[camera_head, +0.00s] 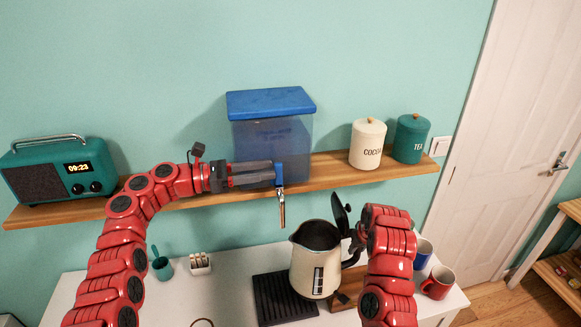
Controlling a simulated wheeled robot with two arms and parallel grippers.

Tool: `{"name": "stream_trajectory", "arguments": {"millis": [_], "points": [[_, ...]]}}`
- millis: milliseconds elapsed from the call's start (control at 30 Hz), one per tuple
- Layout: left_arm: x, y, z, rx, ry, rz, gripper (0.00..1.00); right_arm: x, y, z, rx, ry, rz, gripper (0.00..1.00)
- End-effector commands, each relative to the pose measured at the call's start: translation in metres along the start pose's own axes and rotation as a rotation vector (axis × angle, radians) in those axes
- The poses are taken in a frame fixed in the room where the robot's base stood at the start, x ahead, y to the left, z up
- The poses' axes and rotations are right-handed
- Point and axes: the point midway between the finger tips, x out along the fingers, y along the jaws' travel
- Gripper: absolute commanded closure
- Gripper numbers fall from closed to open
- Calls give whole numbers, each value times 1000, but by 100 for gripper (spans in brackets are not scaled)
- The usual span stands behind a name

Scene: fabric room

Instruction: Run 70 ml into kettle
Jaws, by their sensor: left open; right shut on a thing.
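A water dispenser (272,140) with a blue lid and a see-through blue tank stands on the wooden shelf. Its metal spout (282,208) points down in front of the shelf. My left gripper (277,175) is open at the tap, its fingers reaching to the blue part above the spout. The cream kettle (312,262) is below and right of the spout, with its black lid (341,213) tipped open. My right gripper (354,243) is shut on the kettle's black handle, partly hidden by my arm. I cannot tell whether water runs, or the level inside.
A black ribbed mat (272,306) lies beside and below the kettle on the white counter (225,290). Red (437,283) and blue (423,252) mugs stand at right. The shelf (335,172) also holds a radio (55,172), a cocoa tin (367,143) and a tea tin (411,138).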

Motion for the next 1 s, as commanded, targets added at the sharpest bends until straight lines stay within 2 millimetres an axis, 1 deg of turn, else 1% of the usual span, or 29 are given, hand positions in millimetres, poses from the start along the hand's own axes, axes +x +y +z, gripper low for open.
{"name": "stream_trajectory", "arguments": {"millis": [33,100,200,300,400,500,733,767,900,1000], "points": [[11,-1,0,0,0,-2,55,-2,0,-2,1,5,0,100],[26,-1,0,0,1,-4,55,-1,0,-2,1,4,0,100],[45,-1,0,0,1,-2,55,-1,0,-2,1,4,0,100],[59,0,-1,-1,2,-2,55,-1,0,-2,1,4,0,100],[67,0,0,1,2,-2,55,-1,0,-2,1,4,0,100],[71,0,0,2,2,-1,55,-1,0,-2,1,4,0,100],[71,0,0,3,1,1,55,-1,0,-2,1,4,0,100],[71,0,0,3,1,1,59,-1,0,-2,1,4,0,100],[71,0,0,3,1,1,84,-2,0,-2,1,5,0,100],[71,0,0,3,1,1,100,-1,0,-2,1,4,0,100]]}}
